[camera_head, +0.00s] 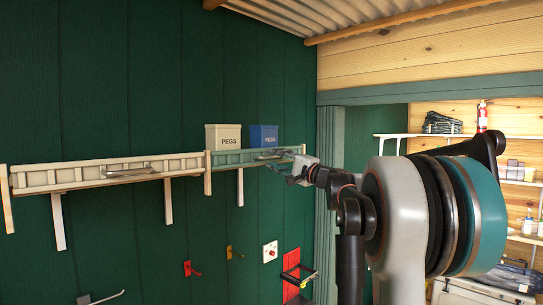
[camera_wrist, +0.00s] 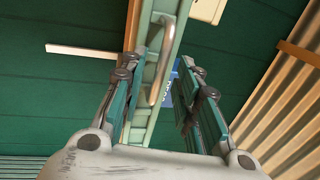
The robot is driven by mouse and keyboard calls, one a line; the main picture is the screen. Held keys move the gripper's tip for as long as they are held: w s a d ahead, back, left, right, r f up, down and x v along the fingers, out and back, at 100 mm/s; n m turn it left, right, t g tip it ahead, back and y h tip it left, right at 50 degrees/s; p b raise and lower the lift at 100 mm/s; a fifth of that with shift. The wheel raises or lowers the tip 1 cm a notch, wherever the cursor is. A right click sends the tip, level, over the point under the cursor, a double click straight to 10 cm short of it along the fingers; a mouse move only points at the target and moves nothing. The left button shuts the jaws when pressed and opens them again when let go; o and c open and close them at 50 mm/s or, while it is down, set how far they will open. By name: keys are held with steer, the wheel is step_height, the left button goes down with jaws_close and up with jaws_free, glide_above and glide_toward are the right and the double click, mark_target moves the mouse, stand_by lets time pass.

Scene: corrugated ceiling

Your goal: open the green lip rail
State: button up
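The green lip rail (camera_head: 232,159) is the pale green slatted front on the right section of the wall shelf. It looks upright against the shelf front. Its metal bar handle (camera_wrist: 161,75) shows in the wrist view, with the rail (camera_wrist: 140,118) running up the picture behind it. My gripper (camera_head: 288,172) is at the right part of this rail. In the wrist view my gripper (camera_wrist: 158,66) is open, with one finger on each side of the handle. I cannot tell whether either finger touches it.
A cream PEGS box (camera_head: 223,137) and a blue PEGS box (camera_head: 264,136) stand on the shelf above the rail. A cream rail (camera_head: 80,175) with its own handle is to the left. Red (camera_head: 190,268) and brass (camera_head: 232,252) hooks are on the wall below.

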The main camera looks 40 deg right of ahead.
steer(key=shift+x, duration=1.45)
jaws_close()
step_height(320, 180, down, 7)
steer(key=b, duration=0.3)
steer(key=shift+r, duration=0.2)
jaws_free()
steer(key=shift+r, duration=0.15)
steer(key=a+v, duration=0.1)
steer(key=v, duration=1.1)
steer(key=shift+d, duration=0.45)
